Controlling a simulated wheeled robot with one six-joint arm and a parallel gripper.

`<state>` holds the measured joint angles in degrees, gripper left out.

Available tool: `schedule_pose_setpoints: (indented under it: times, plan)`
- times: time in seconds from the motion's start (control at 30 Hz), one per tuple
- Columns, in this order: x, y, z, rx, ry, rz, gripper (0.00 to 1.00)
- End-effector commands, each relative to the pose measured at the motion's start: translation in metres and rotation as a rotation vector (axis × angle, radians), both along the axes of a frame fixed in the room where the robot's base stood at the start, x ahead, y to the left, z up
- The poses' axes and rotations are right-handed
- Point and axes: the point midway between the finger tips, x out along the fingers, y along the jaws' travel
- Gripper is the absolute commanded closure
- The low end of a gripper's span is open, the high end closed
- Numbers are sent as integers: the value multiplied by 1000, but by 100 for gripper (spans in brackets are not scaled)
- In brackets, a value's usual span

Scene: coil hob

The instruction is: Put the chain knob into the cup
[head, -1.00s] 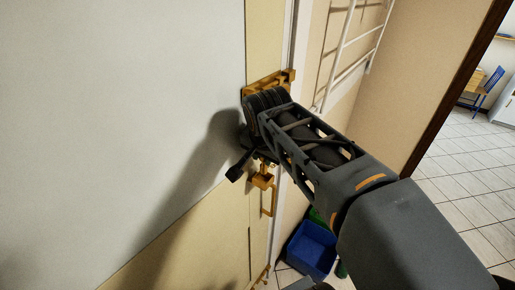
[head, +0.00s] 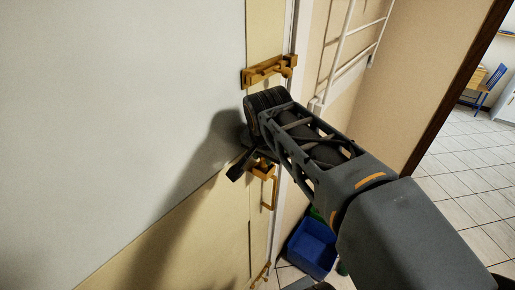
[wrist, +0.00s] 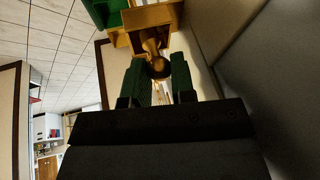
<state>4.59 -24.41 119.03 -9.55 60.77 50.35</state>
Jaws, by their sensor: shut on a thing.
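My gripper (wrist: 157,84) is shut on a round brass knob (wrist: 158,67), which sits between its green finger pads in the wrist view. A brass, box-like piece (wrist: 149,17), which looks like the cup, is just beyond the knob; I cannot tell whether they touch. In the head view my gripper (head: 243,165) is low beside the door edge, with its wrist hiding the knob. The brass cup (head: 263,171) shows partly below and right of the fingers.
A brass bracket (head: 268,70) is on the door edge above my wrist. A brass pull handle (head: 270,195) is below the cup. A blue bin (head: 312,247) stands on the floor, and a white rail (head: 345,50) is on the wall at right.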

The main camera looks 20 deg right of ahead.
Motion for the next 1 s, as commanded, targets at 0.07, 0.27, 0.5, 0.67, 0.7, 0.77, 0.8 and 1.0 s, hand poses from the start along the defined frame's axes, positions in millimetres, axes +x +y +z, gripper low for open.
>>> schedule_pose_setpoints:
  times: [0.07,0.27,0.5,0.67,0.7,0.77,0.8,1.0]
  plan:
    - [0,0,1,0,0,0,100]
    - [0,0,1,0,0,0,63]
    - [0,0,1,0,0,0,47]
    - [0,0,1,0,0,0,47]
    - [-1,0,2,0,0,0,47]
    - [-2,1,5,0,-1,0,47]
    - [-3,2,9,-1,-1,1,47]
    - [-16,9,42,0,-5,3,47]
